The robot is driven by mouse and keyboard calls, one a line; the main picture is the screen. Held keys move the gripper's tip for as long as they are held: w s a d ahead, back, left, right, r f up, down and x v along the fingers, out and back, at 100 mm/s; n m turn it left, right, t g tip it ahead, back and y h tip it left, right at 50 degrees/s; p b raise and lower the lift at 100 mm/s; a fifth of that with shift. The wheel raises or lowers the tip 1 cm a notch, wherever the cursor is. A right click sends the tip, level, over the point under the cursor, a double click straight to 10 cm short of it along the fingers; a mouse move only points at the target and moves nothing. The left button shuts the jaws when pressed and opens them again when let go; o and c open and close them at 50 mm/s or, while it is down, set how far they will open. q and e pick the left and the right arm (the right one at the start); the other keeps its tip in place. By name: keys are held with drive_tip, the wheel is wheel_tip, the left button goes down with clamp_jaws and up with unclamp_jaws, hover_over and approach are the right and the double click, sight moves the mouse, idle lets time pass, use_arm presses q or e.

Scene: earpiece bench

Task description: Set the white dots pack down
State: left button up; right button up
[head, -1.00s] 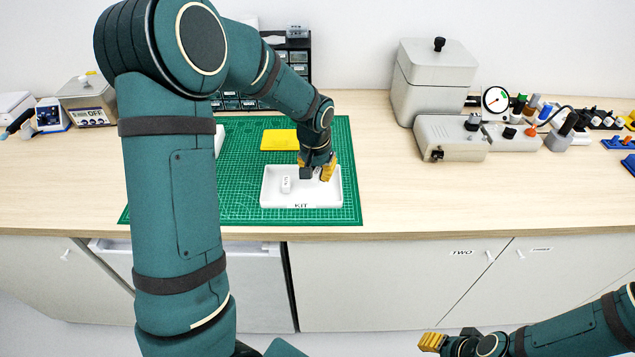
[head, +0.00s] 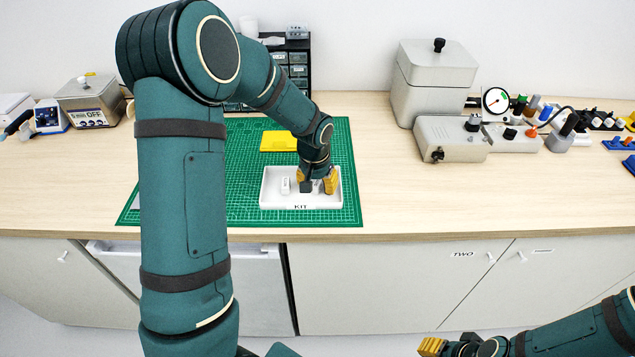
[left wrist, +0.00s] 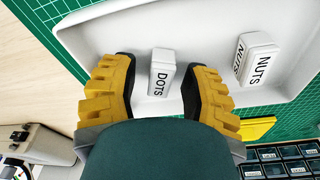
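The white dots pack (left wrist: 161,74) sits in the white kit tray (left wrist: 105,38) in the left wrist view, its DOTS label facing the camera. My left gripper (left wrist: 158,92) is open around it, with a gap between the pack and each dark finger pad. In the head view the left gripper (head: 317,187) reaches down into the right half of the tray (head: 300,206), and the dots pack cannot be made out there. My right gripper (head: 432,346) is at the bottom edge, away from the bench; its finger opening is unclear.
A white nuts pack (left wrist: 255,62) is in the same tray, left of the gripper in the head view (head: 285,186). The tray rests on a green cutting mat (head: 240,215). A yellow block (head: 278,141) lies behind the tray.

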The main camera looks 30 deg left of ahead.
sight(315, 187)
use_arm(q)
drive_tip(key=shift+r, duration=0.25)
wheel_tip(315, 187, up, 12)
drive_tip(key=s+p, duration=0.1)
drive_tip(key=p, duration=0.1)
drive_tip(key=shift+s+d+f, duration=0.15)
drive_tip(key=shift+s, duration=0.2)
